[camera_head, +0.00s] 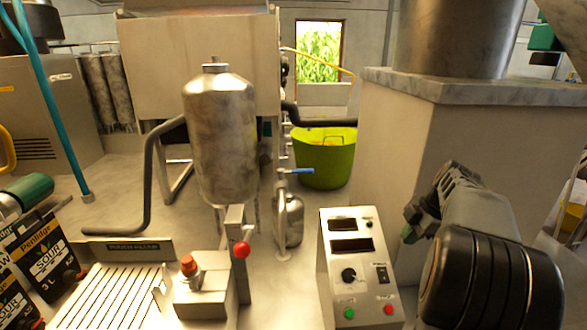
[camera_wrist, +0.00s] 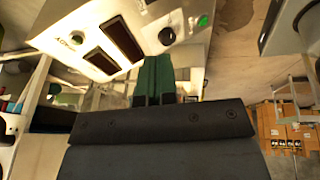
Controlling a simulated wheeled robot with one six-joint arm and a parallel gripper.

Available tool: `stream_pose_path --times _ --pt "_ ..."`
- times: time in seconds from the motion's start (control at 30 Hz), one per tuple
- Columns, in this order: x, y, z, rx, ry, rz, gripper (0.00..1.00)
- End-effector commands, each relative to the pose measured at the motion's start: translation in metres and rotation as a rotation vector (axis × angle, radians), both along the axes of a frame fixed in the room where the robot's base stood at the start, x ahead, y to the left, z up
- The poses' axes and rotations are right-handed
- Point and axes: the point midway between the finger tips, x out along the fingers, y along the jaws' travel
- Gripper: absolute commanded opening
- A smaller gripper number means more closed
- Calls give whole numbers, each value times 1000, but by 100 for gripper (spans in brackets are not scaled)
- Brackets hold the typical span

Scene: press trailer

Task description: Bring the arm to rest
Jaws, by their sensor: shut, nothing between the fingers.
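My gripper (camera_head: 410,230) shows at the right of the head view, just right of the control box (camera_head: 350,250), with my arm's black joint in front of it. In the wrist view its green fingers (camera_wrist: 157,68) are together with nothing between them. They point toward the control box (camera_wrist: 85,15), which appears tilted there, with dark displays, a black knob and a green button. I cannot tell the exact gap between fingers and box, but no contact is visible.
A steel tank (camera_head: 220,135) stands above a stand with a red-knobbed lever (camera_head: 240,250). A pale block with a marble-like top (camera_head: 480,90) rises behind my arm. A green tub (camera_head: 325,160) stands further back. Cartons (camera_head: 35,260) are at the left. Boxes (camera_wrist: 280,125) show right in the wrist view.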

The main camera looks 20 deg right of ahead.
Motion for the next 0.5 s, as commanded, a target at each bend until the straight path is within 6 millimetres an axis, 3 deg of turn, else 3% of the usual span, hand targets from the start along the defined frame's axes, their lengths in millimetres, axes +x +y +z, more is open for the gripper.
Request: stream_pose_path --times 0.17,0.27,0.37,0.5 --pt "1 -1 0 14 21 -94 0" --pt "2 -5 -4 31 66 -293 0" --pt "-5 -6 -23 59 153 -571 0" --pt "-18 14 -39 70 244 -963 0"
